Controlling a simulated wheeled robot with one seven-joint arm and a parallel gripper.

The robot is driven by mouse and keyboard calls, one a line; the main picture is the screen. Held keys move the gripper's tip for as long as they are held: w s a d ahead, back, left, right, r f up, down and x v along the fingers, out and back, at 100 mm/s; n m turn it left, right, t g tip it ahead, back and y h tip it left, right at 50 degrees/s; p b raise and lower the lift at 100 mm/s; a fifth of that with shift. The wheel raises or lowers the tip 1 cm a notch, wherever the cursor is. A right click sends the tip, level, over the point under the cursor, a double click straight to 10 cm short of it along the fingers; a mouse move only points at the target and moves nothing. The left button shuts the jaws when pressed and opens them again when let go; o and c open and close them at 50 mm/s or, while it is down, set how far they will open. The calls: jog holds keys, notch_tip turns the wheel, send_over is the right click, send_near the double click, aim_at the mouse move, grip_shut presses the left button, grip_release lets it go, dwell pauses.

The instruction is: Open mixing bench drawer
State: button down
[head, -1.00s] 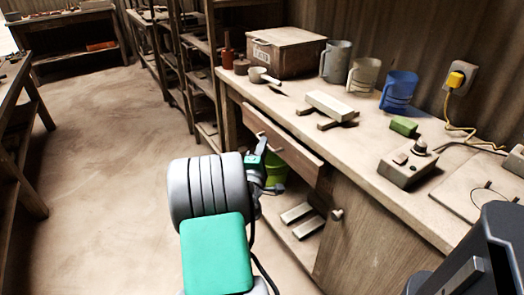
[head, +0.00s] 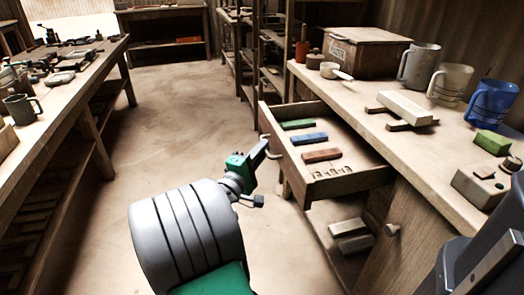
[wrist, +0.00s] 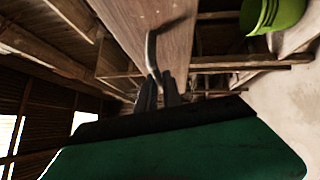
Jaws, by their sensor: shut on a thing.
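The mixing bench drawer (head: 345,184) stands pulled out from under the bench top in the head view. Inside it lie a green block (head: 297,124), a blue block (head: 309,138), a red-brown block (head: 322,155) and some small pale pieces (head: 334,172). My gripper (head: 266,150) is at the drawer's front, on its left side in the picture. In the wrist view my gripper (wrist: 161,88) is shut on the curved metal handle (wrist: 152,48) on the wooden drawer front (wrist: 120,20).
The bench top (head: 375,140) holds a wooden box (head: 355,52), mugs (head: 418,66) and a pale block (head: 405,107). Pale bars (head: 352,236) lie on the shelf below the drawer. A green bucket (wrist: 270,12) shows in the wrist view. Floor to the left is clear.

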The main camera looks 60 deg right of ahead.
jog(key=shift+f, duration=0.1)
jog(key=c, duration=1.5)
grip_release()
jog(key=shift+a, duration=0.15)
jog(key=a+b, duration=0.7)
jog(key=b, duration=0.3)
jog(key=shift+w+a+f, duration=0.2)
jog(key=shift+w+f, duration=0.1)
jog(key=shift+f, duration=0.15)
